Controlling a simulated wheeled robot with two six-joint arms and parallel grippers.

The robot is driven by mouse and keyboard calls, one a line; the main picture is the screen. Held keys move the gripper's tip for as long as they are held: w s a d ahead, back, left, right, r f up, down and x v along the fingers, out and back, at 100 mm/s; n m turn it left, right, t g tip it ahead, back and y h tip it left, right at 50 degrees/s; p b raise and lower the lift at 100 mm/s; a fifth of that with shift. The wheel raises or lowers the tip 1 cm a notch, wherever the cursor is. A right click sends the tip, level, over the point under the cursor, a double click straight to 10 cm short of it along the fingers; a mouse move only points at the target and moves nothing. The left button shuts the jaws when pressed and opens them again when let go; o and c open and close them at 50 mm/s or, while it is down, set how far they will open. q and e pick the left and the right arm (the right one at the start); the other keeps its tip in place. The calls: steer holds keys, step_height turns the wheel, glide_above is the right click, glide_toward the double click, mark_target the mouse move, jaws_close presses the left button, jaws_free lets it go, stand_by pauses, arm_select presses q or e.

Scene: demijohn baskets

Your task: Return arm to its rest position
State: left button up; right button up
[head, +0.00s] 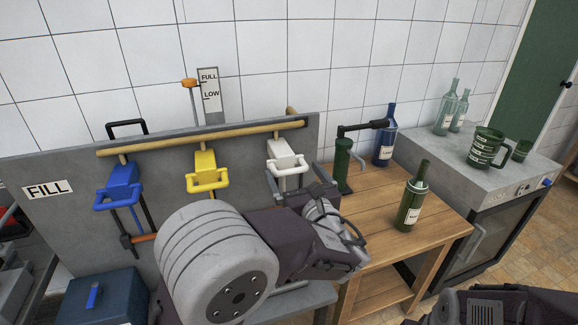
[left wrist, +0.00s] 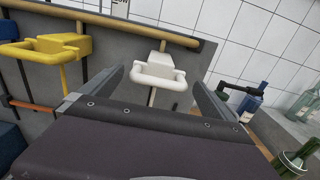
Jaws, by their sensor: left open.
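My left gripper (head: 298,182) is in front of the grey panel, with its two fingers spread and nothing held between them. In the left wrist view the fingers (left wrist: 155,90) stand apart, with a white handle (left wrist: 160,72) showing beyond the gap. In the head view the white handle (head: 287,157) hangs from the wooden rail just past the fingertips; I cannot tell whether they touch it. My left arm covers the lower middle of the panel. My right gripper is not in view.
The panel (head: 75,223) also carries a blue handle (head: 120,182) and a yellow handle (head: 206,172). A blue box (head: 105,300) is at lower left. On the right, a wooden table (head: 375,205) bears a green corker (head: 342,165), a blue bottle (head: 385,140) and a green bottle (head: 410,200).

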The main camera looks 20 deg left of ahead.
arm_select(q)
steer(key=v, duration=0.3)
steer(key=shift+s+d, duration=0.2)
steer(key=shift+s, duration=0.15)
steer(key=s+a+f+n+g+p, duration=0.4)
steer(key=s+a+f+n+g, duration=0.45)
steer(key=a+f, duration=0.2)
steer(key=s+d+f+n+g+h+p, duration=0.2)
steer(key=s+n+h, duration=0.3)
steer(key=n, duration=0.5)
steer(key=s+d+f+n+g+h+p, duration=0.2)
steer(key=s+f+n+g+h+p, duration=0.1)
steer(key=n, duration=0.8)
steer(key=shift+s+d+f+h, duration=0.4)
steer(key=shift+s+f+h, duration=0.4)
steer(key=shift+s+h, duration=0.3)
